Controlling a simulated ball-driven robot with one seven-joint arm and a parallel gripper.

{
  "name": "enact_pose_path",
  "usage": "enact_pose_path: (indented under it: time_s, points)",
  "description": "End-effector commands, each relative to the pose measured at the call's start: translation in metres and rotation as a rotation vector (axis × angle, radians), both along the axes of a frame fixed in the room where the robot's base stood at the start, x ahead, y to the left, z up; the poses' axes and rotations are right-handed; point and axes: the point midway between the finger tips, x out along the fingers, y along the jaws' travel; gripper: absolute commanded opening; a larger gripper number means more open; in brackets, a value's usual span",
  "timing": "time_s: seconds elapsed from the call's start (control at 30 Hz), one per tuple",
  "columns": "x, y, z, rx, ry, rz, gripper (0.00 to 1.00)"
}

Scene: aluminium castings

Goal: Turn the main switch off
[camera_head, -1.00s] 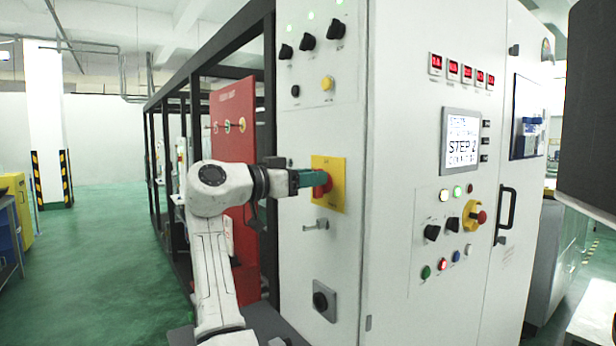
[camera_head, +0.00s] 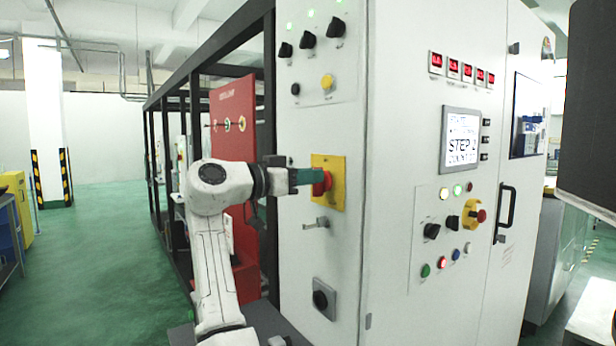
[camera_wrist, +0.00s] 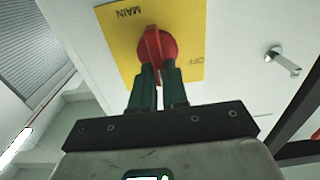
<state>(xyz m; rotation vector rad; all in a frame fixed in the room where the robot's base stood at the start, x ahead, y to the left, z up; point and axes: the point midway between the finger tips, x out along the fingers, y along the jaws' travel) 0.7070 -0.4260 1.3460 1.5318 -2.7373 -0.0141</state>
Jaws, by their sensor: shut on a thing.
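The main switch is a red rotary knob (camera_wrist: 156,44) on a yellow plate (camera_wrist: 118,40) lettered MAIN and OFF in the wrist view. In the head view the red knob (camera_head: 322,184) sits on the yellow plate (camera_head: 336,166) on the cabinet's narrow side. My gripper (camera_wrist: 157,70) has its two green fingers closed on the knob's raised grip, one on each side. In the wrist view the grip runs up and down the picture, between the MAIN and OFF letterings. In the head view my gripper (camera_head: 312,177) reaches the knob from the left and partly covers it.
A metal latch handle (camera_head: 317,223) is below the plate, and a grey-plated rotary knob (camera_head: 321,299) lower down. Black knobs (camera_head: 308,40) are above. The front has a screen (camera_head: 460,138) and a yellow-backed red button (camera_head: 481,215). A red panel (camera_head: 232,115) stands behind my arm.

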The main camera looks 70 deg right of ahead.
Motion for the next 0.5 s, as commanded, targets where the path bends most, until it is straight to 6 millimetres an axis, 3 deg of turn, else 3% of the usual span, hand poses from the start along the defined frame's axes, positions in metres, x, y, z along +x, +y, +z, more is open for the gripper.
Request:
enact_pose_path:
  time_s: [0.5]
  points:
    - [0.0046,-0.0029,0.0032,0.160,0.265,0.001,0.00]
